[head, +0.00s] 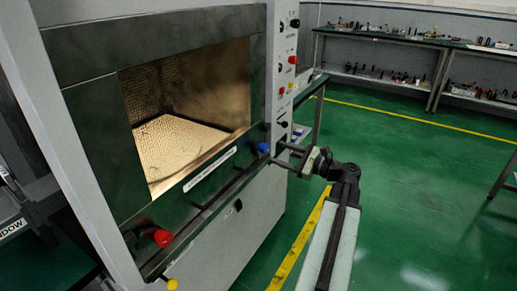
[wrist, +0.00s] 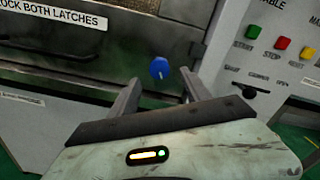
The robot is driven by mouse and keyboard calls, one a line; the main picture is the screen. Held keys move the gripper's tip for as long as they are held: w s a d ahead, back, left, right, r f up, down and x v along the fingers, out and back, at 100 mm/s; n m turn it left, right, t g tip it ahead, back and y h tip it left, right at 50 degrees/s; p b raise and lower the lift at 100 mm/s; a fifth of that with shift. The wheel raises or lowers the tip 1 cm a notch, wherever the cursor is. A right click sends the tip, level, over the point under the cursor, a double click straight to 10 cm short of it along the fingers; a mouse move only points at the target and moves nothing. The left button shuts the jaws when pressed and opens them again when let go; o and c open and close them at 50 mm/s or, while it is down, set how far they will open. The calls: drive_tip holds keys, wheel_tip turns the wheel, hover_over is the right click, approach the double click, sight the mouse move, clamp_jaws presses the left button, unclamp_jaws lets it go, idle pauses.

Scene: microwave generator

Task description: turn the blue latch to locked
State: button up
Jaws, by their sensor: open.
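The blue latch (head: 263,147) is a small round knob at the right end of the front edge below the machine's open chamber. In the wrist view the blue latch (wrist: 159,68) shows ahead, between the lines of the two fingers, with a thin pale mark on it. My gripper (head: 277,153) is open and empty just right of the latch, with its fingertips pointing at it. In the wrist view my gripper (wrist: 157,82) has its fingers spread on either side below the knob. I see no contact. I cannot tell the latch's angle.
A red knob (head: 163,238) sits at the front edge's left end, with a yellow knob (head: 172,284) below. A control panel (wrist: 272,45) with coloured buttons and a black knob (wrist: 249,91) stands close right of the latch. Green floor (head: 420,160) is clear to the right.

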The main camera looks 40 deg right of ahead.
sight(267, 149)
drive_tip(key=x, duration=0.7)
drive_tip(key=shift+w+a, duration=0.1)
drive_tip(key=shift+w, duration=0.2)
drive_tip(key=shift+c, duration=0.4)
clamp_jaws()
